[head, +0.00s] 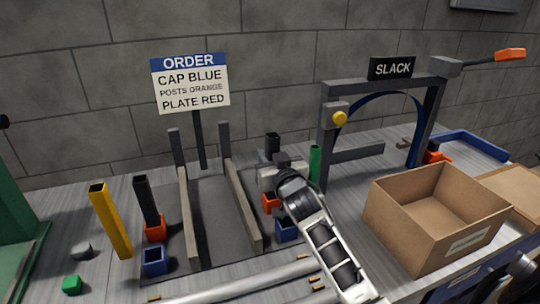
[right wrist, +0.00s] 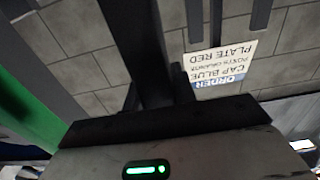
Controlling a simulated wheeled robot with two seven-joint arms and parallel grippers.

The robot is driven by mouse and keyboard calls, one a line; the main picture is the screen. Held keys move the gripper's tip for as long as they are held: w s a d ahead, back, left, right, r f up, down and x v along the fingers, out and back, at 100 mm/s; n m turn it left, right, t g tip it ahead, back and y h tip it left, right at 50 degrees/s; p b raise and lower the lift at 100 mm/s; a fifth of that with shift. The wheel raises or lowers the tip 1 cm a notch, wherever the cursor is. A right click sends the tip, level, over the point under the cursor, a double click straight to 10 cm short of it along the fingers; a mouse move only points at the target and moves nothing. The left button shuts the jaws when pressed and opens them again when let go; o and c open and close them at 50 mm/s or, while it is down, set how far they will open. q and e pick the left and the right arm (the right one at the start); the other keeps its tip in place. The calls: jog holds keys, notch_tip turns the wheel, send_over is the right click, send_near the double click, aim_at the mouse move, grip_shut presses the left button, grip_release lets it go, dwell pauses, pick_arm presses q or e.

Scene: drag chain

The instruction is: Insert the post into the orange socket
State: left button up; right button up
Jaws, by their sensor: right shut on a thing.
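My right gripper (head: 270,174) is shut on a dark post (head: 272,142), whose top stands upright above the fingers. In the right wrist view the dark post (right wrist: 150,55) rises between the dark fingers. An orange socket (head: 270,203) sits just below my right gripper, partly covered by it. I cannot tell whether the post's lower end touches that socket. Another orange socket (head: 155,231) at the left has a dark post (head: 146,198) standing in it. My left gripper is out of view.
A green post (head: 315,165) stands close right of my gripper. Blue sockets (head: 154,262) sit in front of the orange ones. A yellow post (head: 110,222) stands at left. Wooden rails (head: 240,205), a grey frame (head: 328,140) and a cardboard box (head: 405,228) flank the area.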

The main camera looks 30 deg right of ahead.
jog(key=shift+f+b, duration=0.5)
jog(key=shift+f, duration=0.25)
jog(key=shift+r, duration=0.1)
jog(key=shift+r+p, duration=0.45)
jog(key=shift+p, duration=0.25)
jog(key=shift+p, duration=0.55)
dwell(1.1)
jog(key=shift+f, duration=0.15)
dwell(0.3)
jog(key=shift+f+b, duration=0.35)
jog(key=o, duration=1.1)
jog(key=shift+f, duration=0.1)
